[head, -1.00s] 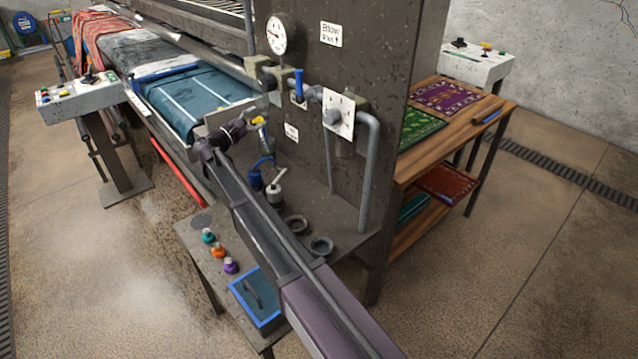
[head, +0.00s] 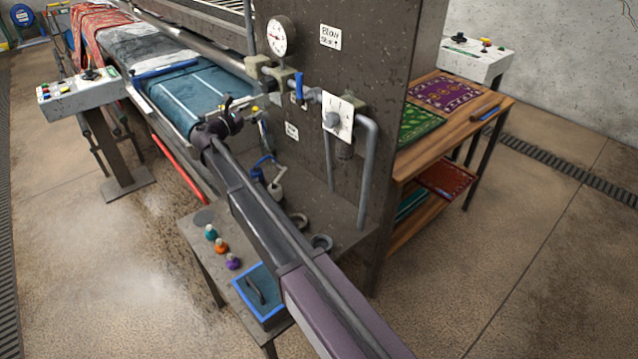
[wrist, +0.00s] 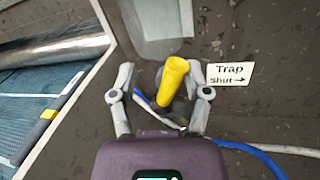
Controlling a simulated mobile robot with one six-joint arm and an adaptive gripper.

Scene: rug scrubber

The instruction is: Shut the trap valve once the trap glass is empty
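The trap valve's yellow handle (wrist: 172,80) stands out from the dark panel in the wrist view, its free end tilted up and slightly right. The label "Trap shut" (wrist: 230,74), with an arrow pointing right, is to its right. My gripper (wrist: 162,88) is open, with one finger on each side of the handle and gaps visible beside it. In the head view, my gripper (head: 243,108) largely hides the valve.
A pressure gauge (head: 281,36), a blue-handled valve (head: 299,84) and pipes are on the panel to the right of my gripper. Blue and pale hoses hang below. A shelf (head: 205,240) with coloured bottles and a blue-rimmed tray (head: 262,291) is under my arm.

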